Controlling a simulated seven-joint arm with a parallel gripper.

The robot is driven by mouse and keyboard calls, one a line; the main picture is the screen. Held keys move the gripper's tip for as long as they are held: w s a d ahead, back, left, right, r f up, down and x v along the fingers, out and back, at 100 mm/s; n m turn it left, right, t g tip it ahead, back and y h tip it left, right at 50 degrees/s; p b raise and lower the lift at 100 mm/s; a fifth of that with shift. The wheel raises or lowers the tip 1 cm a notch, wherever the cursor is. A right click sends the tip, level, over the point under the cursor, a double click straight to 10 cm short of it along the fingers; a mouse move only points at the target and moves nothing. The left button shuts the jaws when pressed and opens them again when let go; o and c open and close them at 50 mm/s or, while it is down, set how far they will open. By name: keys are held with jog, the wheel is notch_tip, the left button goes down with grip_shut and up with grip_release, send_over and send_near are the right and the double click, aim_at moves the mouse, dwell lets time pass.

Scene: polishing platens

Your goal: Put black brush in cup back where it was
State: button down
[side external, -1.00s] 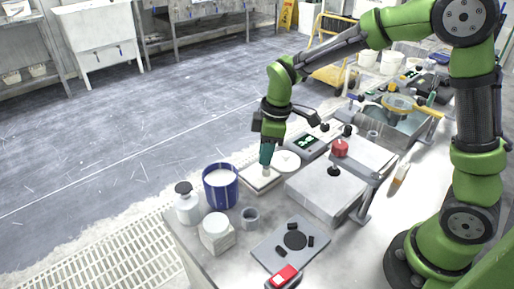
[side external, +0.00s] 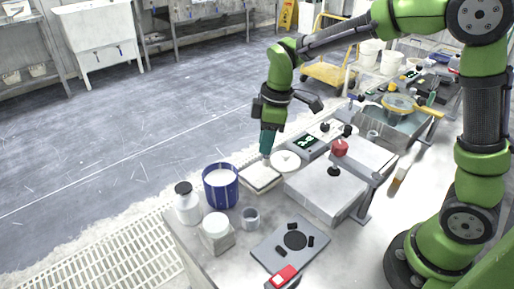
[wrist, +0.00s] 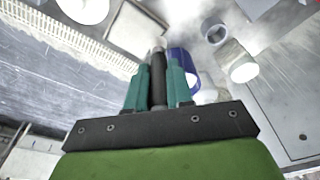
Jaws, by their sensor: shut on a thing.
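My gripper (side external: 267,142) has teal fingers pointing down, above the back edge of a flat white pad (side external: 260,178). In the wrist view, the gripper (wrist: 157,85) is shut on a black brush (wrist: 157,78), whose paler end sticks out past the fingertips. The brush is hardly visible in the side view. A small grey cup (side external: 250,218) stands on the bench, apart from the gripper, and looks empty; it also shows in the wrist view (wrist: 214,30). A larger blue cup (side external: 220,188) with white contents stands left of it, also in the wrist view (wrist: 184,62).
A white bottle (side external: 187,205) and a white-lidded jar (side external: 217,232) stand at the front left corner. A grey plate (side external: 290,245) with black pieces lies in front.

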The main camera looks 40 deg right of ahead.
jog(key=shift+s+r, duration=0.1)
jog(key=shift+r, duration=0.35)
jog(key=s+a+f+n+g, duration=0.1)
jog(key=s+f+n, duration=0.25)
jog(key=s, duration=0.65)
jog(key=s+a+f+n, duration=0.2)
jog(key=s+n, duration=0.3)
jog(key=s, duration=0.4)
jog(key=shift+w+a+f, duration=0.8)
jog(key=shift+w+a, duration=0.4)
jog(key=shift+w, duration=1.1)
jog(key=shift+w+a+f, duration=0.75)
jog(key=shift+w+a, duration=0.4)
jog(key=shift+w, duration=1.15)
jog(key=shift+w+a+f, duration=0.8)
jog(key=shift+w+a, duration=0.4)
jog(key=shift+w, duration=1.1)
jog(key=shift+f, duration=0.15)
jog(key=c, duration=1)
grip_release()
